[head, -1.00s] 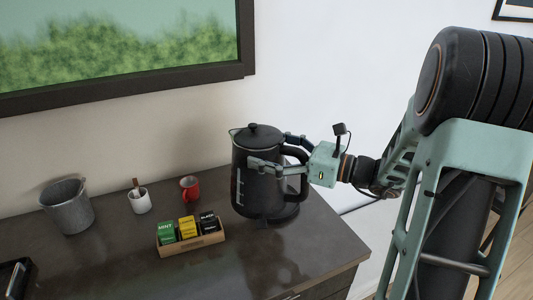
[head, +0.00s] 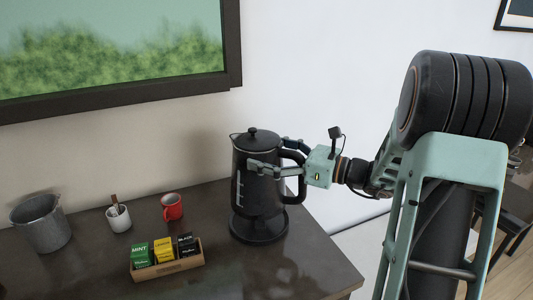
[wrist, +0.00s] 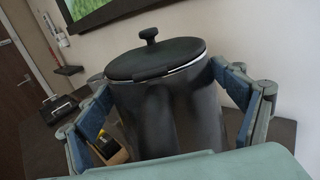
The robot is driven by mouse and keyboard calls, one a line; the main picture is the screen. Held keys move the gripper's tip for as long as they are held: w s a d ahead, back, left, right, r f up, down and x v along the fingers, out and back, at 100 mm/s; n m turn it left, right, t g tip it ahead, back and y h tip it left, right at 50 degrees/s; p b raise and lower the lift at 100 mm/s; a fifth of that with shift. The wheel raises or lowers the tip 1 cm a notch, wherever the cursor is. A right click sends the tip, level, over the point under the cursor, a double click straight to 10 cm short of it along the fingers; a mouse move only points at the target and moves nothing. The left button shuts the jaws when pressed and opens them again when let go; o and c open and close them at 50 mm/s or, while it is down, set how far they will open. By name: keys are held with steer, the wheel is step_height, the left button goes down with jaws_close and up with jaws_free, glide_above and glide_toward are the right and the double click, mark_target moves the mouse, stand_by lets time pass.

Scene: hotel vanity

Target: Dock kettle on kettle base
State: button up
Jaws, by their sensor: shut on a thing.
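The black kettle (head: 262,190) is upright, its lid on top, its spout to the left and its handle to the right. My gripper (head: 268,154) is shut on its upper body, with one finger on each side. The wrist view shows both blue-padded fingers around the kettle (wrist: 165,110). The round dark kettle base (head: 258,232) is on the vanity top directly under the kettle, its front rim showing. The kettle's bottom is over the base, but I cannot tell whether they touch or a small gap remains.
A tea box (head: 167,266) with mint, yellow and black packets stands left of the base. A red mug (head: 173,207), a white cup (head: 118,218) and a grey bucket (head: 41,223) stand farther left. The vanity top (head: 305,262) is clear at front right.

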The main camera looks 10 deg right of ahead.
mark_target(306, 186)
step_height(306, 186, down, 5)
steer(key=b, duration=0.4)
steer(key=shift+f, duration=0.15)
stand_by(1.5)
steer(key=shift+f+b, duration=0.3)
steer(key=shift+f, duration=0.3)
stand_by(0.5)
steer(key=o, duration=1.8)
steer(key=shift+s, duration=0.1)
steer(key=shift+f, duration=0.25)
steer(key=shift+p+v, duration=0.7)
steer(key=shift+v, duration=4.8)
steer(key=shift+s+a+r, duration=0.1)
